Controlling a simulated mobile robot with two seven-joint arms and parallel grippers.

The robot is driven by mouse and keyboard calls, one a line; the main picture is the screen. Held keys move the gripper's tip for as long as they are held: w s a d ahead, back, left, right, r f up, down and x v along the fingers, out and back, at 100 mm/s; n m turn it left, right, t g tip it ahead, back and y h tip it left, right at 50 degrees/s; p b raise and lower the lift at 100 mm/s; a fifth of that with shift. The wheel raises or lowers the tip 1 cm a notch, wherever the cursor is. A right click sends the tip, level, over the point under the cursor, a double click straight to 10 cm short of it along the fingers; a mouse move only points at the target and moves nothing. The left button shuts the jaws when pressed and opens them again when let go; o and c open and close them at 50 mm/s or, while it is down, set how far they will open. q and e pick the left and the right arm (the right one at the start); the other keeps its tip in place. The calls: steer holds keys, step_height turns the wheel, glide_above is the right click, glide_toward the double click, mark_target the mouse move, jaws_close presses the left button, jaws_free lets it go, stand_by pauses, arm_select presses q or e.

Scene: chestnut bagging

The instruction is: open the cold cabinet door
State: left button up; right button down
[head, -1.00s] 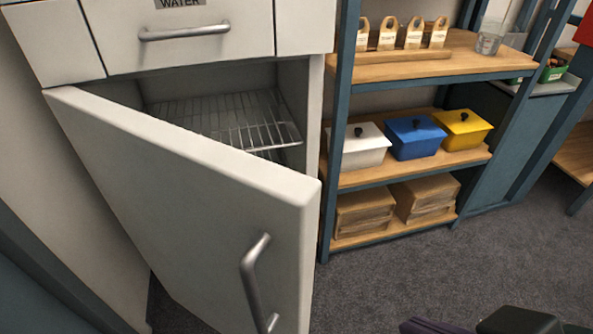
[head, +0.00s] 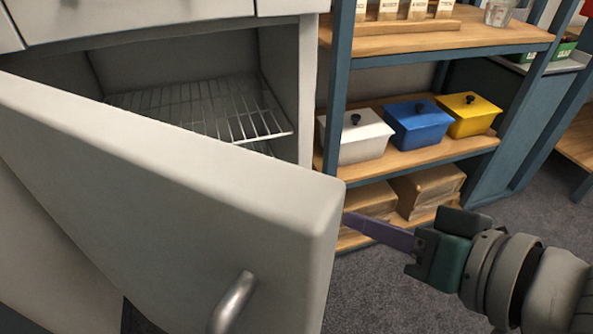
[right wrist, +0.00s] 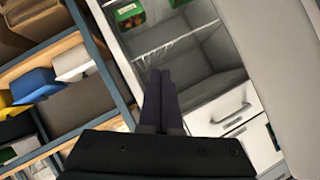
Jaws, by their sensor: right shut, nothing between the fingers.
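The cold cabinet door (head: 170,165) stands ajar, swung out towards me, with its bar handle (head: 232,303) low on the front face. Behind it the cabinet's inside shows a wire shelf (head: 215,108); the lower inside is hidden by the door. My right gripper (head: 352,220) is just right of the door's free edge, its purple fingers shut and empty, their tips at or just behind that edge; I cannot tell if they touch it. In the right wrist view the shut fingers (right wrist: 159,85) point towards the open cabinet, with the door (right wrist: 270,50) at the right. My left gripper is out of view.
A blue-framed shelf rack right of the cabinet holds white (head: 357,137), blue (head: 418,124) and yellow (head: 469,113) lidded boxes, with brown stacks (head: 427,190) below. Green containers (right wrist: 128,14) show inside the cabinet in the right wrist view. Grey floor (head: 545,205) is free at right.

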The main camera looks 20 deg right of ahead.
step_height(320, 180, down, 8)
steer(key=m+y+b, duration=0.1)
steer(key=y+b, duration=0.3)
steer(key=b, duration=0.3)
steer(key=s+d+f+m+g+y+b, duration=0.2)
steer(key=s+d+f+g+y+b, duration=0.1)
steer(key=s+d+f+y+b, duration=0.55)
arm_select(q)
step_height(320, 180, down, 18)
arm_select(e)
steer(key=w+a+r, duration=0.1)
steer(key=w+a, duration=0.1)
steer(key=a, duration=0.4)
steer(key=w+a+r+h, duration=0.1)
steer(key=w+a+r, duration=0.1)
steer(key=a, duration=0.4)
steer(key=shift+a+r, duration=0.15)
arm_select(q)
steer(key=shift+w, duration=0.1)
